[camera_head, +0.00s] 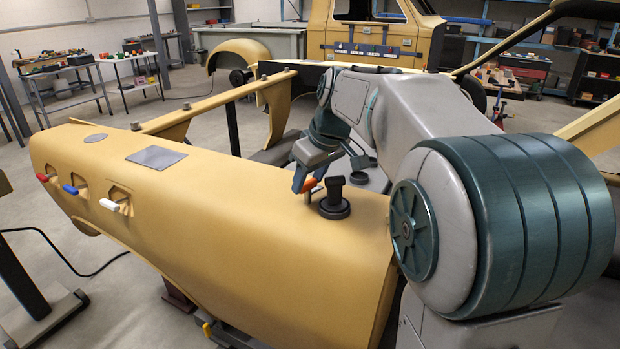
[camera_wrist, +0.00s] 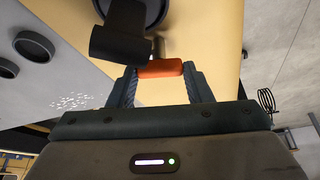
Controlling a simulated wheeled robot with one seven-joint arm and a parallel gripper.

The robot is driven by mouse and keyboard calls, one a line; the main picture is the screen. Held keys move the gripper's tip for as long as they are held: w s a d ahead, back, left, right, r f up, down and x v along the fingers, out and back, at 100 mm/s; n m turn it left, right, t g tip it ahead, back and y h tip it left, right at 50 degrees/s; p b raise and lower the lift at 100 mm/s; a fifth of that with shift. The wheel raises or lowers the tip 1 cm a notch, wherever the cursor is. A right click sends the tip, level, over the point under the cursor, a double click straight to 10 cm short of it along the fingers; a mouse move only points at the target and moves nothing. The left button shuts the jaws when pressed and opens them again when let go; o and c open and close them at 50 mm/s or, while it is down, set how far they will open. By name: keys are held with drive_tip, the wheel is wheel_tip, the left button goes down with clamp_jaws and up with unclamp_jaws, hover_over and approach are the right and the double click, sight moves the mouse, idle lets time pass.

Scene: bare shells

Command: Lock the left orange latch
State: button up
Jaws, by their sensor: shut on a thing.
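The orange latch (camera_head: 310,183) sits on the top of the yellow body shell (camera_head: 230,215), towards its right end in the head view. In the wrist view the orange handle (camera_wrist: 160,69) lies crosswise between my two fingertips. My gripper (camera_head: 307,184) reaches down to the latch and is shut on its orange handle. A black round knob (camera_head: 334,195) stands right beside the latch, and its dark shape (camera_wrist: 122,40) also shows in the wrist view. The latch's base is partly hidden by my gripper.
Red (camera_head: 42,177), blue (camera_head: 70,189) and white (camera_head: 109,205) handles stick out of the shell's side at the left. A grey plate (camera_head: 156,157) lies on its top. Workbenches and another yellow vehicle shell (camera_head: 365,35) stand behind.

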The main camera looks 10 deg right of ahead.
drive_tip(key=m+h, duration=0.1)
drive_tip(key=m, duration=0.2)
drive_tip(key=shift+a+m+t, duration=0.1)
drive_tip(key=shift+m+t, duration=0.2)
drive_tip(key=shift+m, duration=0.1)
drive_tip(key=m+h, duration=0.1)
drive_tip(key=m, duration=0.2)
drive_tip(key=shift+a+m+h+p, duration=0.1)
drive_tip(key=shift+m+h+p, duration=0.2)
drive_tip(key=shift+p, duration=0.05)
drive_tip(key=m+h, duration=0.1)
drive_tip(key=m, duration=0.2)
drive_tip(key=shift+a+m, duration=0.1)
drive_tip(key=shift+m, duration=0.2)
drive_tip(key=shift+m+g+h, duration=0.6)
drive_tip(key=shift+m+h, duration=0.2)
drive_tip(key=shift+m, duration=1)
drive_tip(key=o, duration=1)
